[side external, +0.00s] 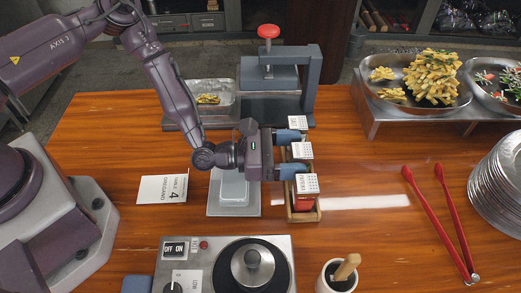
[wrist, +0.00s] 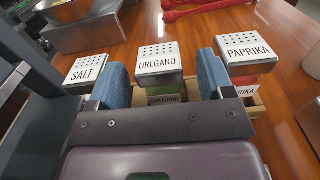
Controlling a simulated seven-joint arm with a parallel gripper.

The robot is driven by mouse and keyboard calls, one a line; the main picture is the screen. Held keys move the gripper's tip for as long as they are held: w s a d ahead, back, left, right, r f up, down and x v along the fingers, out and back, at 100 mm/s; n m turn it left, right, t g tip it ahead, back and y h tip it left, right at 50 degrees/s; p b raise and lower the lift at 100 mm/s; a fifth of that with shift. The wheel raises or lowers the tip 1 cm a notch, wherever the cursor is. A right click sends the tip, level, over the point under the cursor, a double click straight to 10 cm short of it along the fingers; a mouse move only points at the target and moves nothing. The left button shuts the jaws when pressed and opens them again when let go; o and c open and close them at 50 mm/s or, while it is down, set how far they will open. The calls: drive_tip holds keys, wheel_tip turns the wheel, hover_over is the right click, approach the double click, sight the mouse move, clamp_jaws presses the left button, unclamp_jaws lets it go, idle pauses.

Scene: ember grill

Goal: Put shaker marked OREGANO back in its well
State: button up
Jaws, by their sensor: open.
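The OREGANO shaker (wrist: 158,61) has a white perforated lid and a green body. It stands upright in the middle of the wooden rack (side external: 303,216), between the SALT shaker (wrist: 89,67) and the PAPRIKA shaker (wrist: 250,49). Its lid (side external: 302,150) also shows in the side view. My gripper (side external: 291,153) is open, with one blue finger on each side of the OREGANO shaker. In the wrist view the fingers (wrist: 163,82) look apart from its lid. The shaker's base and the well under it are hidden, so I cannot tell how deep it sits.
A card reading TABLE 4 OREGANO (side external: 162,189) lies left of a metal tray (side external: 233,190). A hot plate (side external: 250,268) and a dark-filled cup (side external: 338,275) stand at the front. A press (side external: 300,85) is behind. Red tongs (side external: 440,220) and stacked plates (side external: 498,180) are right.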

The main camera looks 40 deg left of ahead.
drive_tip(key=v, duration=0.9)
drive_tip(key=shift+s+a, duration=0.2)
drive_tip(key=shift+a, duration=0.05)
drive_tip(key=shift+s+a, duration=0.2)
drive_tip(key=shift+s, duration=0.1)
drive_tip(key=s+d+m+g+h, duration=0.1)
drive_tip(key=s+d+r+m+g+h, duration=0.1)
drive_tip(key=s+g+h, duration=0.1)
drive_tip(key=shift+s+r, duration=0.1)
drive_tip(key=shift+s, duration=0.15)
drive_tip(key=s+r+m+g, duration=0.1)
drive_tip(key=s+r+m+g+h, duration=0.1)
drive_tip(key=m+g, duration=0.1)
drive_tip(key=s+r+m+g+h, duration=0.1)
drive_tip(key=g, duration=0.1)
drive_tip(key=shift+s+d+m, duration=0.1)
drive_tip(key=shift+m, duration=0.3)
drive_tip(key=s+a+r+m+g+y, duration=0.8)
drive_tip(key=a+m+y, duration=0.25)
drive_tip(key=m, duration=0.45)
drive_tip(key=a+r+m+t+y, duration=0.2)
drive_tip(key=a+r+t+y, duration=0.1)
drive_tip(key=r, duration=0.5)
drive_tip(key=a+r+m+t+y, duration=0.3)
drive_tip(key=a+r+t+y, duration=0.1)
drive_tip(key=r, duration=0.5)
drive_tip(key=shift+s+a+r+t, duration=0.3)
drive_tip(key=shift+r+t, duration=0.05)
drive_tip(key=shift+t, duration=0.55)
